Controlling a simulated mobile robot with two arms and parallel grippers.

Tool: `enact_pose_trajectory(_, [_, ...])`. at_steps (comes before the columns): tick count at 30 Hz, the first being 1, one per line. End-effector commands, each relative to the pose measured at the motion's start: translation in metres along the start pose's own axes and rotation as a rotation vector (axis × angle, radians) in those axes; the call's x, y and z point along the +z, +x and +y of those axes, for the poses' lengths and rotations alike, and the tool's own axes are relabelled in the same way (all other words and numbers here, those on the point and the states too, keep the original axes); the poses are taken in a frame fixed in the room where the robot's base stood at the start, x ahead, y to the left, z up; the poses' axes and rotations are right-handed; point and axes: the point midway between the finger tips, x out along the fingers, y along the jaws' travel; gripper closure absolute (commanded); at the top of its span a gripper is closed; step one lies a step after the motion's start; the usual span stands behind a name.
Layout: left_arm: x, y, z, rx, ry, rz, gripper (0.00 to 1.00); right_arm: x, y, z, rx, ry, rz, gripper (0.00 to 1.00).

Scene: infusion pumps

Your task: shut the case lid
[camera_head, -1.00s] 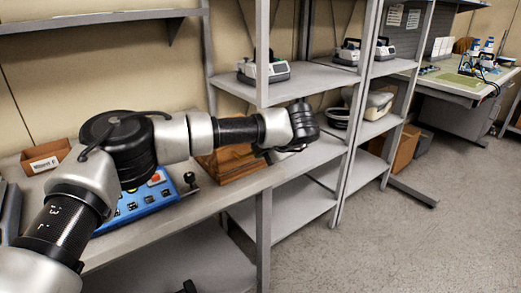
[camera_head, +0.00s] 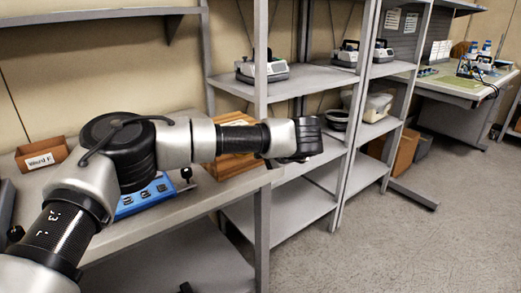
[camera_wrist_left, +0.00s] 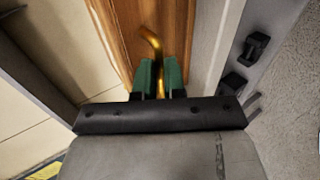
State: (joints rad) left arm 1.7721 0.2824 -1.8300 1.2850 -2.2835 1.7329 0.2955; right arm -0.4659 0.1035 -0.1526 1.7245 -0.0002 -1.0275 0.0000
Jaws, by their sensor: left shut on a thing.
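The wooden case (camera_head: 222,171) stands on the bench, partly hidden behind my left arm. A wooden part of it shows above the arm, apparently the lid (camera_head: 235,118) tilted up; its exact angle is hidden. In the left wrist view, a brown wooden panel (camera_wrist_left: 125,30) carries a bent brass handle (camera_wrist_left: 151,40). My left gripper (camera_wrist_left: 158,75) has its green fingertips shut on this handle. In the head view the left wrist is beside the case, and the fingertips are hidden. My right gripper is not in view.
A blue panel with buttons (camera_head: 145,198) and a labelled brown bin (camera_head: 42,155) are on the bench to the left. A shelf post (camera_head: 262,220) stands close to the wrist. Pumps (camera_head: 262,70) sit on the shelf above.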

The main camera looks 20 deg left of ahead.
Motion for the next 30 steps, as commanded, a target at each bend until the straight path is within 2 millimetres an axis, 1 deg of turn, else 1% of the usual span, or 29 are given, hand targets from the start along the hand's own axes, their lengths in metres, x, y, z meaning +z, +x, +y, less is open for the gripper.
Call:
enact_pose_trajectory(1, [-0.002,0.006,-0.023,-0.035,0.031,0.009,1.0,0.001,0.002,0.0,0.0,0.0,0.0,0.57])
enact_pose_trajectory(5, [-0.002,0.006,-0.024,-0.035,0.031,0.009,1.0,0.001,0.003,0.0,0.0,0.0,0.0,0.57])
enact_pose_trajectory(6, [-0.002,0.006,-0.024,-0.035,0.031,0.008,0.86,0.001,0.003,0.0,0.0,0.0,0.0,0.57])
enact_pose_trajectory(10, [-0.002,0.006,-0.023,-0.035,0.032,0.01,0.67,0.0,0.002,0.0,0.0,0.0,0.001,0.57])
enact_pose_trajectory(11, [-0.002,0.006,-0.023,-0.035,0.032,0.011,0.64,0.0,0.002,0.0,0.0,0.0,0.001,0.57])
enact_pose_trajectory(25, [-0.003,0.005,-0.021,-0.035,0.03,0.014,0.64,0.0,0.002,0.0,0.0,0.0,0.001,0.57])
enact_pose_trajectory(28, [-0.002,-0.005,-0.02,-0.034,0.03,0.011,0.64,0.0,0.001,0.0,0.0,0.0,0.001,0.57])
enact_pose_trajectory(30, [-0.002,-0.017,-0.02,-0.034,0.031,0.008,0.64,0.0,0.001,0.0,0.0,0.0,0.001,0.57])
